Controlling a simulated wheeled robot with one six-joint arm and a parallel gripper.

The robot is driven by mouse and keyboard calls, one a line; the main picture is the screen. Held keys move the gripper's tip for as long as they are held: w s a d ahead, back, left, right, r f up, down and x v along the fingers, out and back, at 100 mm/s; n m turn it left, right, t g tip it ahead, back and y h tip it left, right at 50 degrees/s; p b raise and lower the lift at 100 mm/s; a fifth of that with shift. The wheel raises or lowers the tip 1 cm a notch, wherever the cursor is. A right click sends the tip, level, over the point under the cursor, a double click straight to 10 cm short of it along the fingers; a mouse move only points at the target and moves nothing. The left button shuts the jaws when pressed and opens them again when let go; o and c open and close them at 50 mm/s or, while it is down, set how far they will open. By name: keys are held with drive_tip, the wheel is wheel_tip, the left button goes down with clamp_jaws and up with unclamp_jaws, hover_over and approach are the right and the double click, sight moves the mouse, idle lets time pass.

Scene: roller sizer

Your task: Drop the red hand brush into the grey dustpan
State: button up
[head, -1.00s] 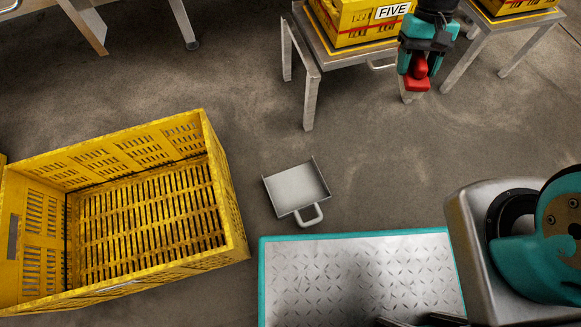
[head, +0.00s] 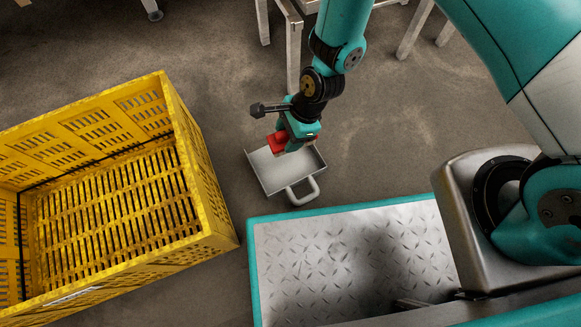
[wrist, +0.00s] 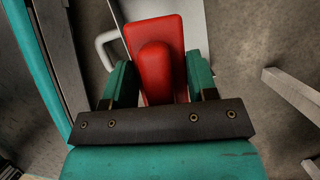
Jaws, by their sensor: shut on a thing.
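The grey dustpan (head: 273,174) lies on the floor between the yellow crate and my base, its handle toward my base. My gripper (head: 290,143) is over the dustpan in the head view, shut on the red hand brush (head: 276,143). In the wrist view the brush (wrist: 155,55) sits between the two teal fingers of my gripper (wrist: 157,85). Part of the dustpan (wrist: 195,12) shows behind the brush, with its handle at the left. The gripper and brush hide part of the pan. The exact height of the brush above it is hard to tell.
A large yellow crate (head: 215,225) stands on the floor left of the dustpan. My metal-plated base is in front of the pan. Metal table legs (head: 293,55) stand behind it. The floor right of the pan is clear.

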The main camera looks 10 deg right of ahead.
wheel_tip(320, 180, down, 6)
drive_tip(key=b, duration=0.6)
drive_tip(key=shift+r, duration=0.15)
drive_tip(key=shift+r, duration=0.1)
drive_tip(key=o, duration=1.1)
drive_tip(key=p+v, duration=1)
drive_tip(key=v, duration=0.7)
drive_tip(key=shift+r+p, duration=0.2)
drive_tip(key=shift+p, duration=0.15)
